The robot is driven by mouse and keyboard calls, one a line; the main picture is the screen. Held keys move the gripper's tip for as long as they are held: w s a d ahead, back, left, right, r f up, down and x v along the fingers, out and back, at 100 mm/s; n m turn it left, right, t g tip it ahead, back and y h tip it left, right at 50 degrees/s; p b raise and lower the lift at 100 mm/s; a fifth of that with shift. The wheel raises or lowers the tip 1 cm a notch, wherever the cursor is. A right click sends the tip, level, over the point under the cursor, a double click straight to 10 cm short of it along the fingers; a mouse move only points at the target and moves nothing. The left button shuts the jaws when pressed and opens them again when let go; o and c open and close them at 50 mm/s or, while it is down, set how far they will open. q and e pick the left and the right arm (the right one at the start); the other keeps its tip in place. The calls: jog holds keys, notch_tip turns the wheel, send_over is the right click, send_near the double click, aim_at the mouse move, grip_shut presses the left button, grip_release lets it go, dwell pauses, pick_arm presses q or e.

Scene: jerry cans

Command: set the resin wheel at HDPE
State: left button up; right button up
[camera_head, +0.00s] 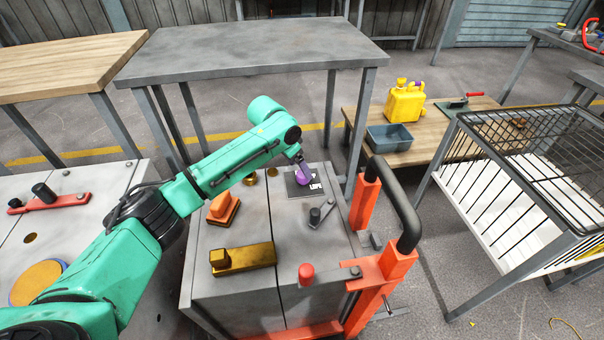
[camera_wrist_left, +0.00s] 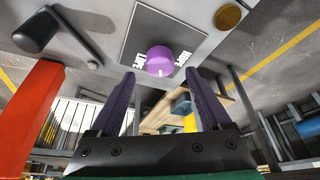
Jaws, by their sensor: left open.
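The resin wheel is a round purple knob (camera_wrist_left: 160,61) on a dark square plate (camera_wrist_left: 135,38) set in the grey machine top. A short pale mark shows on its near edge in the left wrist view, between two white labels. The labels are too small to read surely there; in the head view the plate (camera_head: 313,188) carries a white label that looks like LDPE. My left gripper (camera_wrist_left: 161,78) is open, its two purple fingers pointing at the knob and spread to either side of it. In the head view the gripper (camera_head: 301,168) partly hides the knob. My right gripper is not in view.
A black lever (camera_head: 315,215) stands near the plate. An orange block (camera_head: 223,207), a brass block (camera_head: 241,257) and a red button (camera_head: 306,273) share the machine top. An orange frame with a black handle (camera_head: 398,205) rises at the right. A yellow jerry can (camera_head: 405,104) stands on a wooden bench.

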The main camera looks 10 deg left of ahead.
aim_at(303, 175)
pick_arm(q)
jog(key=x, duration=0.3)
jog(key=shift+f, duration=0.2)
grip_shut()
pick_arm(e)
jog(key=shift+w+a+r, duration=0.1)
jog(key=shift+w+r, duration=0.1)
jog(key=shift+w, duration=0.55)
